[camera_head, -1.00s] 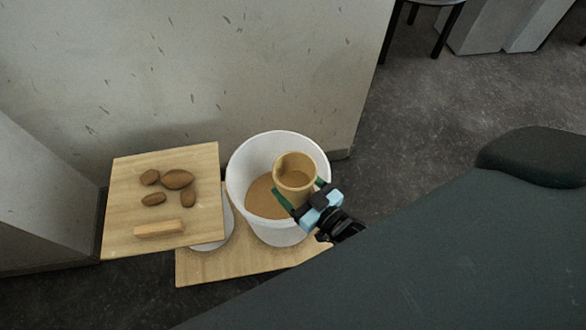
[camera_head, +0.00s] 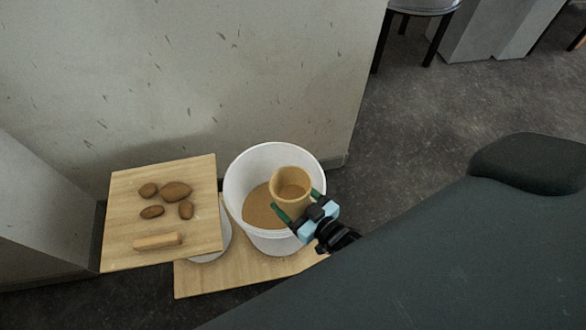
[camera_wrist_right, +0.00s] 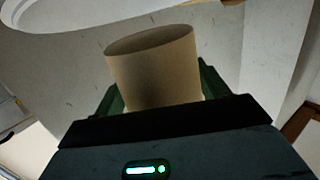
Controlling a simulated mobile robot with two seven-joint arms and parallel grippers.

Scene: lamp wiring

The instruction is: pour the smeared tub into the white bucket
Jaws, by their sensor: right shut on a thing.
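The tan tub (camera_head: 291,186) is held over the right part of the white bucket (camera_head: 236,186) in the head view. It looks close to upright, with brown contents visible inside. The bucket holds a brown mass (camera_head: 262,207) at its bottom. My right gripper (camera_head: 296,206) is shut on the tub, its green fingers on either side of it. A white rim shows at the top left there. My left gripper is not in view.
A wooden board (camera_head: 120,205) left of the bucket carries several brown lumps (camera_head: 175,191) and a pale bar (camera_head: 158,241). A lower wooden board (camera_head: 225,278) lies under the bucket. A speckled wall (camera_head: 180,80) stands behind. A stool (camera_head: 425,8) is far right.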

